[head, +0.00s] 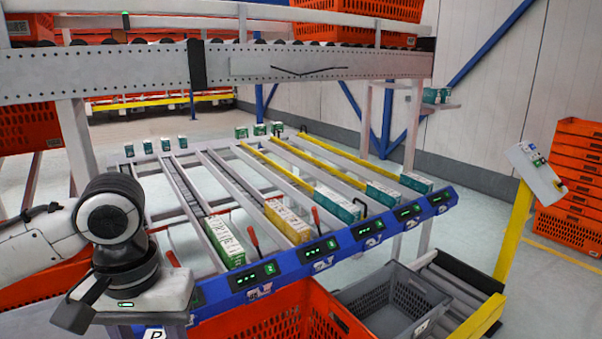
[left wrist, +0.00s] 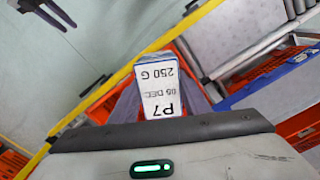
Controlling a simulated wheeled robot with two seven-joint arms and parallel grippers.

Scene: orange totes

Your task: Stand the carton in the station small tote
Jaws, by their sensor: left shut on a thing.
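My left gripper (left wrist: 160,100) is shut on a carton (left wrist: 161,92), whose white end face reads P7, 05 DEC, 250 G. In the head view only a white corner of the carton (head: 154,335) with a P shows at the bottom edge, below my left wrist. A small grey tote (head: 382,295) stands at the lower right, well to the right of the left gripper. Its visible inside looks empty, but its near part is partly hidden. My right gripper (left wrist: 42,12) seems to show at the top left of the left wrist view, its fingers apart and empty.
A large orange tote (head: 270,322) stands left of the grey tote. Behind is a sloped flow rack with a blue front rail (head: 340,247) and several cartons. A roller conveyor (head: 455,290) and a yellow post (head: 512,235) stand at the right.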

